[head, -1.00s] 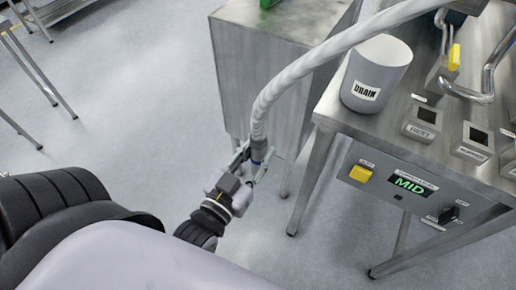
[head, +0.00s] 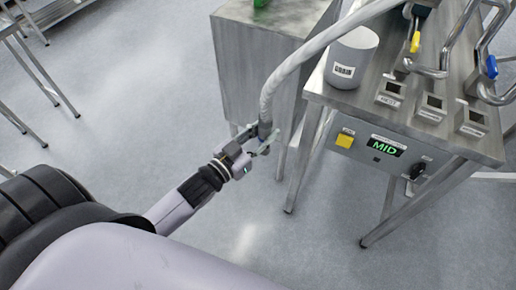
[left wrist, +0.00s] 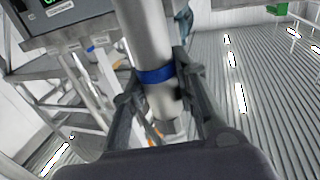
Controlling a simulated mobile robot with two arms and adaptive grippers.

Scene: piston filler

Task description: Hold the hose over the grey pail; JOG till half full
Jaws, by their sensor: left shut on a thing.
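My left gripper (head: 258,141) is shut on the lower end of the thick grey hose (head: 290,70). In the left wrist view the gripper (left wrist: 160,105) has its fingers on both sides of the hose (left wrist: 146,35), by a blue band. The hose end hangs over the floor, left of the steel table. The grey pail (head: 352,58), labelled DRAIN, stands upright on the table's left end; its inside is too small to judge. The yellow JOG button (head: 345,139) is on the front panel, its label hard to read. My right gripper is not in view.
A green display (head: 385,148) on the panel reads MID, with a black knob (head: 418,170) to its right. Several square holders and bent steel pipes with yellow and blue handles are on the table (head: 330,92). A steel cabinet (head: 240,70) stands behind the hose.

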